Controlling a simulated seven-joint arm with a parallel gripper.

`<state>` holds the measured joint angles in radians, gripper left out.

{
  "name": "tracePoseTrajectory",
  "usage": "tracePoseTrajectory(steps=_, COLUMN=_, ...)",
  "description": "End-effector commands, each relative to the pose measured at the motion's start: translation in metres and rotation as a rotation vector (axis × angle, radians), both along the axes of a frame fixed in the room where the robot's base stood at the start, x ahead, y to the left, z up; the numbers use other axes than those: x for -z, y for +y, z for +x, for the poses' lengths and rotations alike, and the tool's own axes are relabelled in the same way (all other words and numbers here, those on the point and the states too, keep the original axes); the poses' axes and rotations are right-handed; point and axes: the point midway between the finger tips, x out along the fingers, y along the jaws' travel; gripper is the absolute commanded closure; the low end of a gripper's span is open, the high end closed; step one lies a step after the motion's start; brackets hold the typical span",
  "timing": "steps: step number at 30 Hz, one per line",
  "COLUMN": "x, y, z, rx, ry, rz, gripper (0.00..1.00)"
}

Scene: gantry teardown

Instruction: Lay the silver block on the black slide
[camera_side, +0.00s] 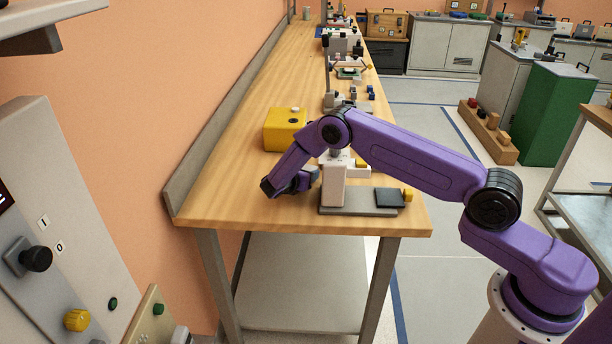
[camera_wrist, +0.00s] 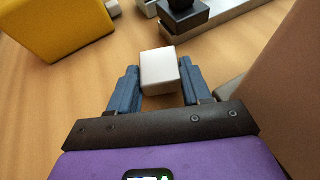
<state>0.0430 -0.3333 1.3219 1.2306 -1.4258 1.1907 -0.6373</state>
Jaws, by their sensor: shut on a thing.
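The silver block (camera_wrist: 158,70) is a small pale cube between the two blue fingers of my gripper (camera_wrist: 159,80) in the wrist view. The fingers are shut on its sides, over the wooden bench. In the side view my gripper (camera_side: 306,181) is low over the near end of the bench, left of the white upright. I cannot make out the block there. The black slide (camera_side: 389,197) is a flat dark plate on the right part of a grey base (camera_side: 340,211), to the right of my gripper and apart from it.
A white upright (camera_side: 333,187) stands on the grey base between my gripper and the slide. A yellow box (camera_side: 284,130) stands behind my gripper. Bare bench top (camera_side: 222,190) lies to the left.

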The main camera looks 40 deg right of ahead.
Motion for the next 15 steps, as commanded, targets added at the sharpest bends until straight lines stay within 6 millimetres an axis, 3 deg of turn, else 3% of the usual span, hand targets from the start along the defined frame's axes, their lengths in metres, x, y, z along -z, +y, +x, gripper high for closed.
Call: tracePoseTrajectory(steps=15, x=-0.082, y=0.0, z=0.0, rx=0.001, ry=-0.003, rz=-0.001, gripper=0.87)
